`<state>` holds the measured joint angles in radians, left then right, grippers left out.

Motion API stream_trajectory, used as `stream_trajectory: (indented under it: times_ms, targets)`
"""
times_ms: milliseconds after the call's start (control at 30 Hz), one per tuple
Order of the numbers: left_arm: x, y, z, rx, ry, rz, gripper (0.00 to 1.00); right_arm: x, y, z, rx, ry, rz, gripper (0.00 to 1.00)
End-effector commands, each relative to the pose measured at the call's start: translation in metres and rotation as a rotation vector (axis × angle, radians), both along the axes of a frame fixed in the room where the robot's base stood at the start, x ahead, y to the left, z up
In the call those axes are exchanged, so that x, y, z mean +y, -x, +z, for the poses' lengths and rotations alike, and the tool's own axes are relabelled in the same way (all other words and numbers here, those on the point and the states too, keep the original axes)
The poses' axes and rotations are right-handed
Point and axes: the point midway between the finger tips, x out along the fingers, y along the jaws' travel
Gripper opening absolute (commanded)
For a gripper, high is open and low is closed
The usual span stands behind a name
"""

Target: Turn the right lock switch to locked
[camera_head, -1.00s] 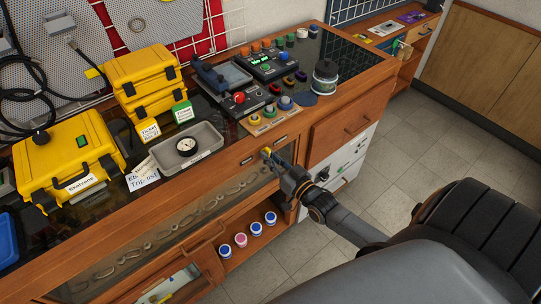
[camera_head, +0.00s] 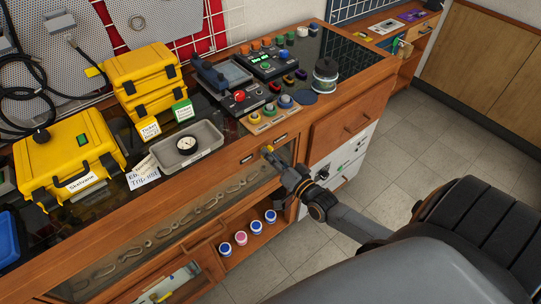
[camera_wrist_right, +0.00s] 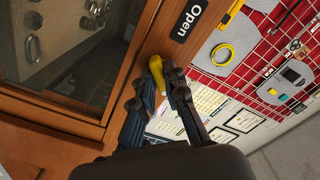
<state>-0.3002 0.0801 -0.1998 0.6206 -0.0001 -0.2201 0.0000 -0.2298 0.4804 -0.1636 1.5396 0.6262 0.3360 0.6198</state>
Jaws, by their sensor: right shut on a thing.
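The right lock switch shows as a yellow handle (camera_wrist_right: 157,72) on the wooden front rail of the bench, beside a black "Open" label (camera_wrist_right: 187,19) in the right wrist view. In the head view, the yellow handle (camera_head: 267,150) is a small spot at the fingertips. My right gripper (camera_wrist_right: 160,88) is shut on the yellow handle, with one dark finger on each side. In the head view, my right gripper (camera_head: 272,155) reaches the rail from the lower right. The handle's exact angle is hard to tell. My left gripper is not in view.
A glass-fronted cabinet (camera_head: 185,228) lies under the rail. Above it the bench top holds a grey tray (camera_head: 205,133) with a gauge, yellow cases (camera_head: 60,150), and a button panel (camera_head: 262,120). Several small jars (camera_head: 240,238) stand on the lower shelf. The floor at right is clear.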

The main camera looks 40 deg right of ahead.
Motion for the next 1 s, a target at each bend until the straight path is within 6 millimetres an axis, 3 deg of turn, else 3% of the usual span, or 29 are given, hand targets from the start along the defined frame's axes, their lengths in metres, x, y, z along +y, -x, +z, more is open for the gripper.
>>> stream_trajectory:
  times_ms: [433, 467, 533, 567, 867, 1000]
  targets:
    - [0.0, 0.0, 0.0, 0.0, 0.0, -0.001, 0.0, 0.0, 0.0, -0.001, 0.002, -0.012, 0.0, 0.0]
    - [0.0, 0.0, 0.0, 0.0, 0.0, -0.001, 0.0, 0.0, 0.0, -0.001, 0.002, -0.012, 0.0, 0.18]
    - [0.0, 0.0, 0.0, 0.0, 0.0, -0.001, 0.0, 0.0, 0.0, -0.001, 0.002, -0.012, 0.0, 0.32]
    - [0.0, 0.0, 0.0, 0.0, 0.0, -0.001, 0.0, 0.0, 0.0, -0.001, 0.002, -0.011, 0.0, 0.35]
    - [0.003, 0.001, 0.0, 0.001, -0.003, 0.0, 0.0, 0.0, 0.001, 0.0, 0.002, -0.01, 0.0, 0.35]
    - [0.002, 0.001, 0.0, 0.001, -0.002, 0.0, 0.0, -0.001, 0.014, -0.001, 0.004, -0.01, 0.0, 0.35]
